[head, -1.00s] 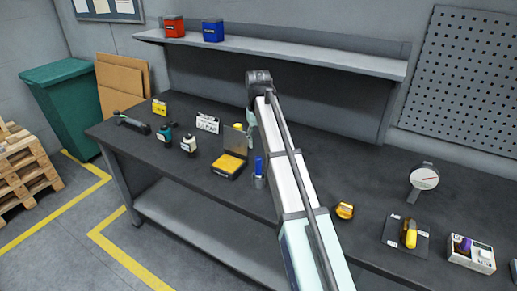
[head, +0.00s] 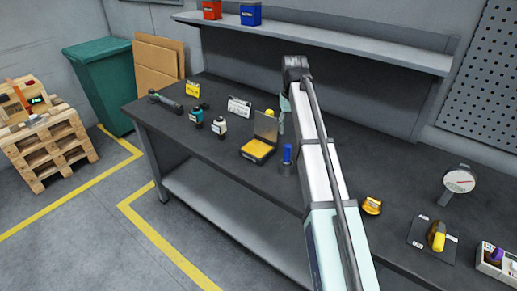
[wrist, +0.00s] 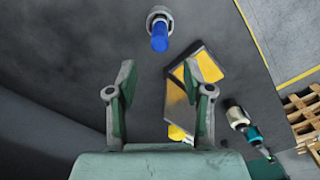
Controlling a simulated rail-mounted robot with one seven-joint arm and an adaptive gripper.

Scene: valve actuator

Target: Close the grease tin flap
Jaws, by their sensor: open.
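The grease tin (head: 256,150) is a dark square tin with a yellow inside, on the workbench. Its flap (head: 266,126) stands raised, roughly upright, at the tin's back edge. In the wrist view the tin (wrist: 209,68) lies beyond the right finger, and the flap (wrist: 177,97) shows between the fingers, partly covered by the right one. My gripper (wrist: 158,68) is open with nothing between its pads, and looks apart from the flap. In the head view only a greenish bit of my gripper (head: 283,115) shows behind my arm, just right of the flap.
A blue cylinder (head: 287,153) stands right of the tin, and shows ahead of the fingers in the wrist view (wrist: 160,36). Left of the tin are small bottles (head: 219,127) and a white card (head: 239,107). A yellow-topped item (head: 270,113) is behind the flap. A shelf (head: 340,46) runs above.

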